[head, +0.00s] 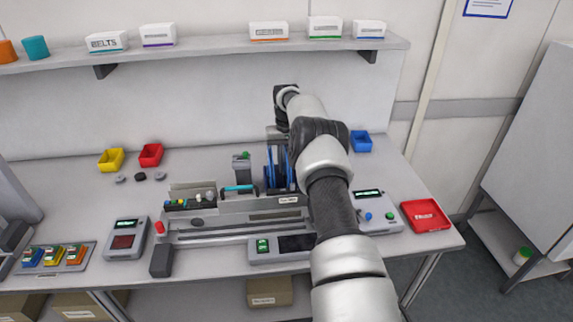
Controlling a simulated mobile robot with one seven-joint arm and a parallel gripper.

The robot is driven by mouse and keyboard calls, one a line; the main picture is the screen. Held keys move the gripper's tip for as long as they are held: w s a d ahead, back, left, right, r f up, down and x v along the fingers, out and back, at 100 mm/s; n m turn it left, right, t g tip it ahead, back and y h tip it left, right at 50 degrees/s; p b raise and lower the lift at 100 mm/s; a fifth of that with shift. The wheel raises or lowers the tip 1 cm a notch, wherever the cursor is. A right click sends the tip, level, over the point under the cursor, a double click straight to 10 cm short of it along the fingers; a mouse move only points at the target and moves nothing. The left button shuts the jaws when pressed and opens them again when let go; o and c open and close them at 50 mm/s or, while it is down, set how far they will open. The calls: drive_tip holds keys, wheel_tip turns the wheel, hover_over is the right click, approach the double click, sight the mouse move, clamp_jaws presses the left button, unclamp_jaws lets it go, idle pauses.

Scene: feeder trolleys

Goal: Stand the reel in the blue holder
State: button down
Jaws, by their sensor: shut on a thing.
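My gripper (278,136) is at the back middle of the table, pointing down, partly hidden by my arm. It is shut on what looks like the dark reel (277,158), seen nearly edge-on and upright. The blue holder (269,176) shows as narrow upright blue pieces around the reel's lower part, behind the long grey feeder unit. The reel appears between these blue pieces. I cannot tell whether its lower edge touches the holder's bottom. The fingertips are too small to make out.
A grey block with a green top (242,168) stands just left of the holder. The grey feeder unit (235,207) lies in front. A blue bin (361,141) is behind right, a red tray (426,216) at the right edge. Yellow (111,160) and red (150,155) bins stand back left.

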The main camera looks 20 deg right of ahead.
drive_tip(key=shift+f, duration=0.15)
drive_tip(key=c, duration=1.5)
unclamp_jaws()
drive_tip(key=shift+o, duration=0.2)
